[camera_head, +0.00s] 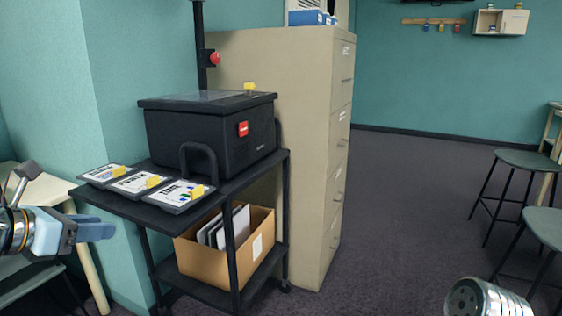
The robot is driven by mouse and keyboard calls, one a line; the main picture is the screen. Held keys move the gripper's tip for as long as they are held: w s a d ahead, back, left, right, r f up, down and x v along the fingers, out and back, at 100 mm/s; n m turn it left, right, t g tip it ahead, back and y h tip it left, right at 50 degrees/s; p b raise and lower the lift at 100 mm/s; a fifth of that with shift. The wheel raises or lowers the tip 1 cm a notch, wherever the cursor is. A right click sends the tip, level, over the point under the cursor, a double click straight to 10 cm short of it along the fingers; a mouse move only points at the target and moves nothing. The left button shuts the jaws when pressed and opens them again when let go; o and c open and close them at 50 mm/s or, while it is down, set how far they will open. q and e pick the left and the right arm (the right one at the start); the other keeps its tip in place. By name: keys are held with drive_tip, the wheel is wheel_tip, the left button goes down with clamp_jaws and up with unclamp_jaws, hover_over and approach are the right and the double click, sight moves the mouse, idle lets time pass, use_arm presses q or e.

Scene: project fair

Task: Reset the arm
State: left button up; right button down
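My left gripper (97,229) comes in from the left edge, with its pale blue-grey fingers pointing right. It is in the air in front of the wall, left of the black cart. I see nothing held in it. The fingers overlap from this angle, so their gap cannot be judged. A silver, rounded part of my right arm (485,299) shows at the bottom right. My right gripper is out of the picture.
A black cart (230,190) holds a black box (200,130), several tagged flat cards (140,183) and, below, a cardboard box (205,262). A beige cabinet (300,150) stands behind it. Stools (525,160) are at right. Carpet (410,200) between is clear.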

use_arm(q)
drive_tip(key=w+d+f+m+g, duration=0.1)
drive_tip(key=w+f+m+g, duration=0.15)
drive_tip(key=f, duration=0.65)
drive_tip(key=w+d+f+m+g, duration=0.1)
drive_tip(key=w+d+f+m, duration=0.2)
drive_tip(key=f, duration=0.6)
drive_tip(key=d+f+m+g+y, duration=0.1)
drive_tip(key=d+f+m+g, duration=0.2)
drive_tip(key=f, duration=0.6)
drive_tip(key=d+f+m, duration=0.3)
drive_tip(key=f+m, duration=0.2)
drive_tip(key=f, duration=0.5)
drive_tip(key=s+d+f+m+g, duration=0.2)
drive_tip(key=s+d+f+m, duration=0.5)
drive_tip(key=s+f, duration=0.1)
drive_tip(key=s+d+f+m+g, duration=0.2)
drive_tip(key=s+d+f+m, duration=0.5)
drive_tip(key=s+f, duration=0.2)
wheel_tip(320, 180, down, 2)
drive_tip(key=shift+f+m, duration=0.15)
drive_tip(key=shift+m, duration=0.2)
